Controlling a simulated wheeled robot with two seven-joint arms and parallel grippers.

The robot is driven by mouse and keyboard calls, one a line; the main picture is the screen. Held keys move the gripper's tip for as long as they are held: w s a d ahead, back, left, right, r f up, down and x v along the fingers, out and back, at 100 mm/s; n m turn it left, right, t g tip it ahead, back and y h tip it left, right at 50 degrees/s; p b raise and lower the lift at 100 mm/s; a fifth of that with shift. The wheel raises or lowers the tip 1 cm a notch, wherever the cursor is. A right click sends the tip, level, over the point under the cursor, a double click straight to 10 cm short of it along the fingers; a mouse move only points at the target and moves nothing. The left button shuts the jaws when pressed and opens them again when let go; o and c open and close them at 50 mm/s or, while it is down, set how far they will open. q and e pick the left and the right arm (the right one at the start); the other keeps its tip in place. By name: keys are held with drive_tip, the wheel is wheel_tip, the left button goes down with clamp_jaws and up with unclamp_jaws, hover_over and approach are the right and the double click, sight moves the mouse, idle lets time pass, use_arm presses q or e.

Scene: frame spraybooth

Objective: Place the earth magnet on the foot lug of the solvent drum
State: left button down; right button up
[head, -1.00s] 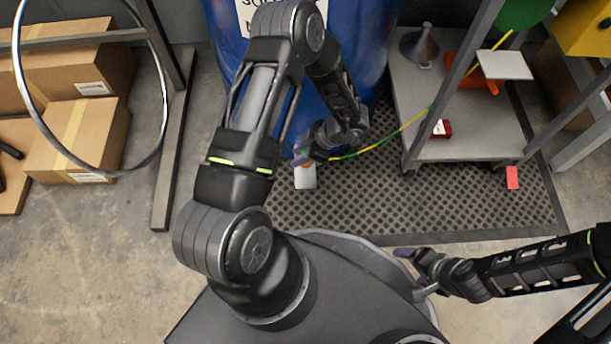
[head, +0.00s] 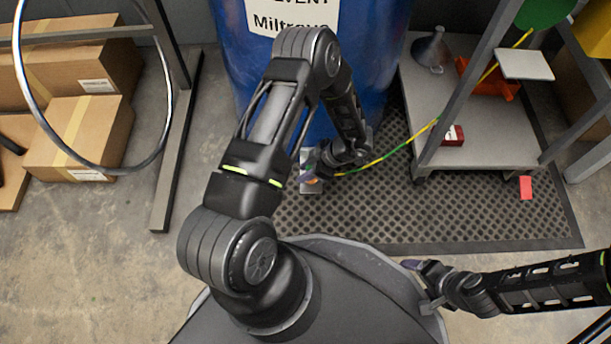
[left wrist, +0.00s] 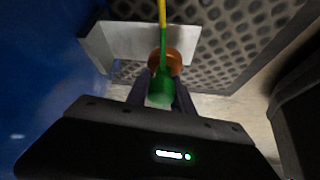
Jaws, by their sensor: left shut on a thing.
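The blue solvent drum (head: 385,50) stands behind my left arm, with a white label on its front. Its foot lug (head: 310,188) is a pale grey metal plate low at the drum's front. In the left wrist view the lug (left wrist: 110,45) shows as an angled bracket beside the blue drum wall. My left gripper (head: 312,172) is shut on the earth magnet (left wrist: 165,62), orange and green with a yellow-green cable. The magnet appears in front of the lug; whether they touch cannot be told. My right gripper (head: 418,272) is away at lower right; its jaw state is unclear.
The cable runs right to a grey cart (head: 480,130) carrying a funnel (head: 431,52), a red box (head: 453,136) and an orange item. A perforated dark mat (head: 400,215) covers the floor. Cardboard boxes (head: 80,135) and a metal hoop stand at left.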

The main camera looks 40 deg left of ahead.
use_arm(q)
wheel_tip(320, 180, down, 2)
drive_tip(key=shift+f+b, duration=0.1)
drive_tip(key=shift+b, duration=0.2)
use_arm(e)
drive_tip(key=shift+w+f, duration=0.15)
drive_tip(key=shift+f, duration=0.35)
use_arm(q)
drive_tip(key=c, duration=1.1)
unclamp_jaws()
drive_tip(key=p+v, duration=0.5)
drive_tip(key=v, duration=0.7)
use_arm(e)
drive_tip(key=r, duration=0.2)
drive_tip(key=s+r, duration=0.1)
drive_tip(key=r, duration=0.1)
drive_tip(key=shift+r, duration=0.2)
